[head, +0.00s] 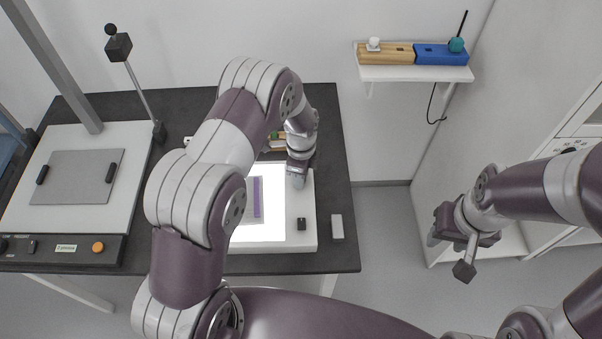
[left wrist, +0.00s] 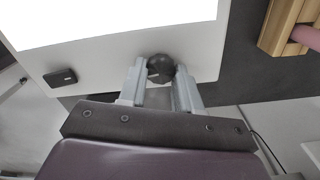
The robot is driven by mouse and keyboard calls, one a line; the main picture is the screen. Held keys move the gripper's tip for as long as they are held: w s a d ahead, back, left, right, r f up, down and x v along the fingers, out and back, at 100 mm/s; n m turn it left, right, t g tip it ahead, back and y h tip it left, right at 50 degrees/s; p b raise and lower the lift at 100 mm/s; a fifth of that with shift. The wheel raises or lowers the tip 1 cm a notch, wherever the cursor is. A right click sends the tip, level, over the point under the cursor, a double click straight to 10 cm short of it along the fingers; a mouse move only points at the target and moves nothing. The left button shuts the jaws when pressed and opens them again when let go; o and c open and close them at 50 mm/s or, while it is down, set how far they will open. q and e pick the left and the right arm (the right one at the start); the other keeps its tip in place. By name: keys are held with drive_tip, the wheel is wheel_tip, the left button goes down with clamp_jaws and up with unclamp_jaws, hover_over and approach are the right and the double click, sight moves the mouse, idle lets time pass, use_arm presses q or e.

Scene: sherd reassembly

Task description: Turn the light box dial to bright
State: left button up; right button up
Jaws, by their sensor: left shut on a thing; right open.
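The light box (head: 307,207) stands on the dark table with its panel glowing white. Its black round dial (left wrist: 160,66) sits on the white frame near a corner, seen in the left wrist view. My left gripper (left wrist: 160,72) has one finger on each side of the dial and is shut on it. A small light mark shows on the dial, but I cannot read its setting. In the head view my left gripper (head: 297,175) is at the box's far right corner and hides the dial. My right gripper (head: 463,250) is open and empty, off to the right.
A small black block (head: 302,223) sits on the box's near right frame. A grey block (head: 337,226) lies on the table beside it. A flat press-like device (head: 70,245) stands at left. A wall shelf (head: 415,74) holds wooden and blue racks.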

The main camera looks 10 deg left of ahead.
use_arm(q)
drive_tip(key=shift+w+r+m, duration=0.1)
drive_tip(key=shift+m, duration=0.8)
drive_tip(key=o, duration=1)
drive_tip(key=shift+o, duration=0.2)
wheel_tip(320, 180, up, 13)
drive_tip(key=b, duration=0.1)
drive_tip(key=shift+f, duration=0.2)
